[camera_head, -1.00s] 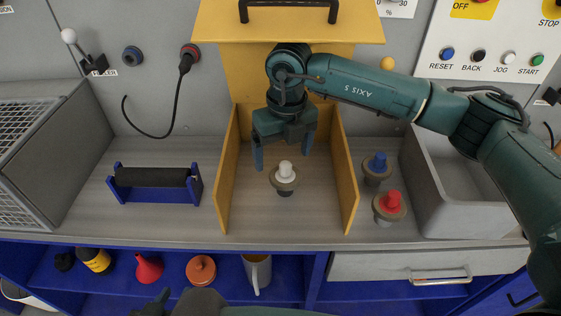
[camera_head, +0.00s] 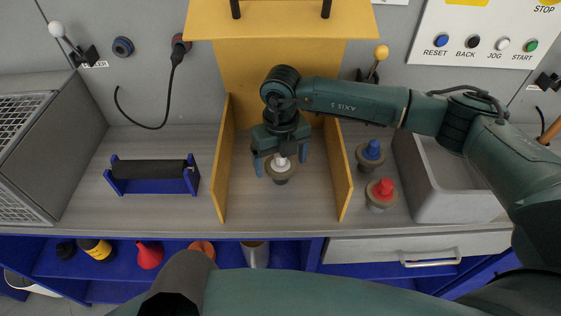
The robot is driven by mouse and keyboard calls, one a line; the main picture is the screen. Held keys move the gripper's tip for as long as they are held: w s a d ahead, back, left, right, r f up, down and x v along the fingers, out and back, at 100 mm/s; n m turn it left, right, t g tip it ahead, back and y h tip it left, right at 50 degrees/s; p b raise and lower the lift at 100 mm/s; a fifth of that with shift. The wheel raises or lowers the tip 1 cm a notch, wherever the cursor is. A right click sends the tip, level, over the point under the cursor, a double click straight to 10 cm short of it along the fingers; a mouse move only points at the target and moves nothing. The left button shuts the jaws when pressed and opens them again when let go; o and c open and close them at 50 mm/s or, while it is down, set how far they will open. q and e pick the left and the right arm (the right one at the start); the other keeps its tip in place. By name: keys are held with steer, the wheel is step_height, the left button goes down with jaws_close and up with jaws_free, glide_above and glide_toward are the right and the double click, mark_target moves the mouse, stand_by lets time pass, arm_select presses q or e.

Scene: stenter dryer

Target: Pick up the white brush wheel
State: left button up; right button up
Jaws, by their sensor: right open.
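The white brush wheel (camera_head: 281,172) stands upright on the grey worktop between the two yellow side panels. Its white knob points up and its round brownish base rests on the surface. My right gripper (camera_head: 281,164) is open above and around the white knob, one finger on each side. Whether the fingers touch it I cannot tell. My left arm crosses the bottom of the picture, and its gripper does not show.
A blue-knobbed wheel (camera_head: 371,153) and a red-knobbed wheel (camera_head: 381,193) stand right of the yellow panel (camera_head: 340,170). A grey bin (camera_head: 440,195) is farther right. A black roller in a blue stand (camera_head: 152,177) is at left. A yellow hood (camera_head: 280,20) overhangs behind.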

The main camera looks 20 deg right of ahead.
steer(key=c, duration=1.2)
steer(key=shift+r, duration=0.1)
